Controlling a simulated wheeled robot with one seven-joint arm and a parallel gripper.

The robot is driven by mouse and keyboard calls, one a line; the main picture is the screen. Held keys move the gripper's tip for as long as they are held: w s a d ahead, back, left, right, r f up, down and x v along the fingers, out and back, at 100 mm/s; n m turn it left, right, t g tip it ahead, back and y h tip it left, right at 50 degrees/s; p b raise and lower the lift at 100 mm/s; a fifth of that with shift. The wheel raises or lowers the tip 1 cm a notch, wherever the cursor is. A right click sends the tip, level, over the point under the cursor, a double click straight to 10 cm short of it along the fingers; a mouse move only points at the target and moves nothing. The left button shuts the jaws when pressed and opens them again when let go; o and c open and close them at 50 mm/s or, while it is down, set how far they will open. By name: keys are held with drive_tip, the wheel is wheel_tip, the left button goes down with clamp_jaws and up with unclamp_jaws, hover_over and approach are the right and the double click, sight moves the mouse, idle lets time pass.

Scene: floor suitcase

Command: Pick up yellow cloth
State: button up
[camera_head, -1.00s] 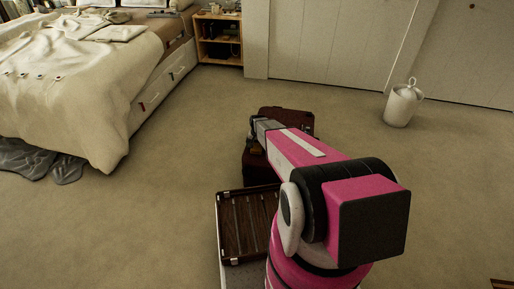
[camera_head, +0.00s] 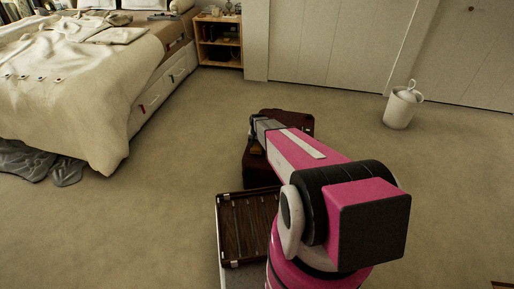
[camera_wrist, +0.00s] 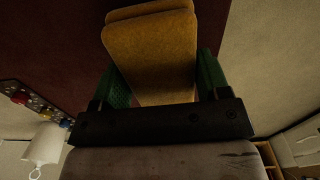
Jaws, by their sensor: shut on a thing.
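The yellow cloth (camera_wrist: 150,55) is a folded, ochre-yellow piece that fills the upper middle of the wrist view. My gripper (camera_wrist: 160,80) has its green fingers on either side of the cloth and is shut on it. In the head view, my gripper (camera_head: 256,143) is at the dark red suitcase (camera_head: 290,120), and a small yellowish bit of the cloth (camera_head: 256,149) shows beside it. My arm hides part of the suitcase. A dark red surface lies behind the cloth in the wrist view.
A brown slatted tray-like case (camera_head: 247,228) lies in front of the suitcase, beside my arm. A bed (camera_head: 75,85) is at the left, a wooden shelf (camera_head: 219,40) at the back, and a white bin (camera_head: 402,107) at the right. Carpet between them is clear.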

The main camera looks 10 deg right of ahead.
sight(257, 145)
drive_tip(key=r, duration=0.1)
drive_tip(key=s+r, duration=0.1)
drive_tip(key=r, duration=0.1)
drive_tip(key=shift+s+a, duration=0.15)
drive_tip(key=shift+a, duration=0.05)
drive_tip(key=s+a+r, duration=0.4)
drive_tip(key=s+r, duration=0.2)
drive_tip(key=s, duration=0.3)
drive_tip(key=shift+s, duration=0.3)
